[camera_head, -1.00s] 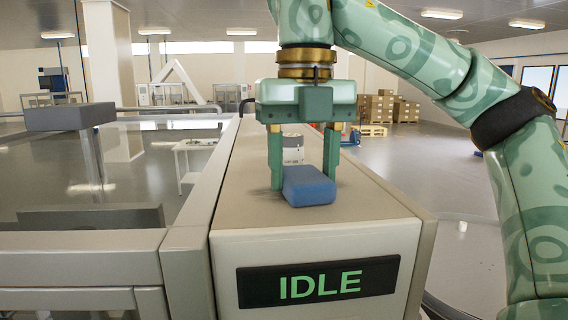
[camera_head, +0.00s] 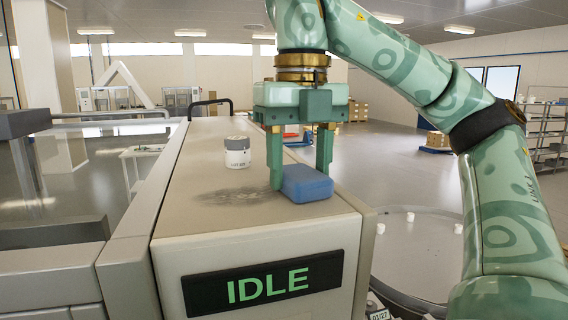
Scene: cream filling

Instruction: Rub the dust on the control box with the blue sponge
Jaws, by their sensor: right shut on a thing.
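The control box (camera_head: 205,213) has a beige top and a front panel (camera_head: 265,286) reading IDLE in green. A dark dust patch (camera_head: 222,201) lies on its top, left of the sponge. My right gripper (camera_head: 301,180) is shut on the blue sponge (camera_head: 306,187), a finger on each side, at the right part of the box top. The sponge is at or just above the surface; I cannot tell if it touches. My left gripper is not in view.
A white and grey jar (camera_head: 237,152) stands on the box top behind the dust. A round table (camera_head: 415,262) with small white pieces is at the right. A glass-topped frame (camera_head: 75,165) borders the box on the left.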

